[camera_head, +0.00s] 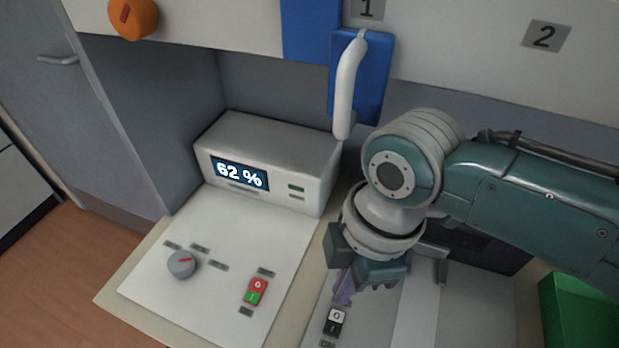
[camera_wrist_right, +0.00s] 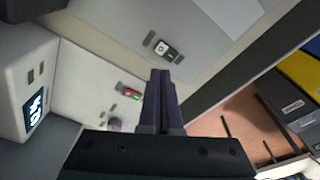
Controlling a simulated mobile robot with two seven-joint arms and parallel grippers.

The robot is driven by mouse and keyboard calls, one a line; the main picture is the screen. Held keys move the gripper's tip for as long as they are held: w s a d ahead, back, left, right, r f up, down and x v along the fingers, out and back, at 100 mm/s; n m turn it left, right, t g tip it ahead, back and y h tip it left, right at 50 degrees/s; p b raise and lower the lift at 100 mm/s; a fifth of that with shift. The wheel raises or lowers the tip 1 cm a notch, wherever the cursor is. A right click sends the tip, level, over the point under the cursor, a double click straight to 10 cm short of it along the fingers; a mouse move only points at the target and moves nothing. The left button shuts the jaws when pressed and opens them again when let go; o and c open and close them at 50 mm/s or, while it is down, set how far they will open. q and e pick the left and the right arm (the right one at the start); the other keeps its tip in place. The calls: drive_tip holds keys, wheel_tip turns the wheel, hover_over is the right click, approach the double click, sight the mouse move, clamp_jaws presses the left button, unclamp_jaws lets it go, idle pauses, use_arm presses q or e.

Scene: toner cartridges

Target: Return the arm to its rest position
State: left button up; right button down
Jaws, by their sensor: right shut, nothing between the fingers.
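My right arm comes in from the right in the head view. Its gripper (camera_head: 345,288) points down above the panel with the black and white rocker switch (camera_head: 335,321). In the right wrist view the two dark fingers (camera_wrist_right: 162,85) are together, with nothing between them. The same rocker switch (camera_wrist_right: 165,50) lies beyond the fingertips there, apart from them. My left gripper is not in view.
A grey box with a display reading 62 % (camera_head: 239,173) stands at the back of a white panel holding a grey knob (camera_head: 181,264) and a red-green switch (camera_head: 255,291). A white handle on a blue plate (camera_head: 374,85) hangs close behind my arm. A green box (camera_head: 579,310) stands at right.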

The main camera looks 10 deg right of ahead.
idle(0.3)
drive_tip(key=s+a+r+m+t+y, duration=0.1)
drive_tip(key=s+a+r+m, duration=0.15)
drive_tip(key=s+m, duration=0.25)
drive_tip(key=s+d+r+m+t+h+p, duration=0.1)
drive_tip(key=s+d+r+m, duration=0.3)
drive_tip(key=d+r+m, duration=0.15)
drive_tip(key=s+d+r+m+t+h, duration=0.1)
drive_tip(key=s+d+r+m+h, duration=0.1)
drive_tip(key=s+d+r+m, duration=0.4)
wheel_tip(320, 180, up, 27)
drive_tip(key=w+n+p, duration=0.1)
drive_tip(key=w+p, duration=0.1)
drive_tip(key=p, duration=2.7)
drive_tip(key=shift+w, duration=0.4)
drive_tip(key=shift+f, duration=0.15)
